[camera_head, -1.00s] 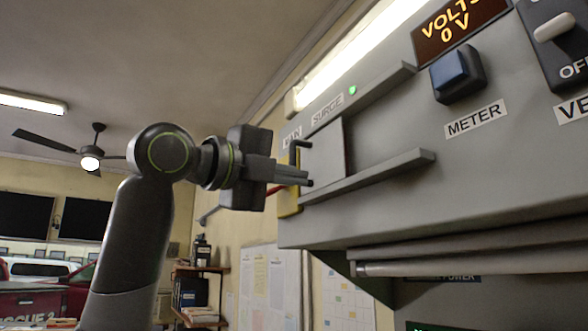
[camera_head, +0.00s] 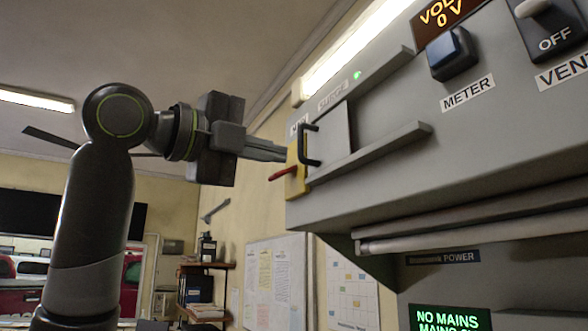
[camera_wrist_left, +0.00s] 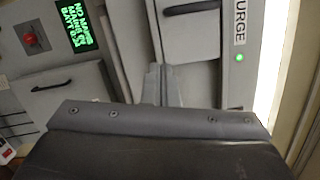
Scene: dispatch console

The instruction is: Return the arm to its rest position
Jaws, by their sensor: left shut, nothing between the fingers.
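My left gripper (camera_head: 284,153) is at the left end of the grey console (camera_head: 440,180), its two fingers together and nothing between them. Its tips are just left of the black handle (camera_head: 309,146) of a sliding panel (camera_head: 335,138); whether they touch anything is unclear. In the left wrist view the shut fingers (camera_wrist_left: 162,84) point towards the panel front, with the handle (camera_wrist_left: 192,7) beyond them. My left arm stands raised, bent at the elbow. My right gripper is out of view.
The panel sits between two grey rails, the lower one (camera_head: 370,152) sticking out. A yellow plate (camera_head: 296,168) with a red lever (camera_head: 283,174) is close to the fingers. A METER switch (camera_head: 450,55) is farther right. Open room lies left of the console.

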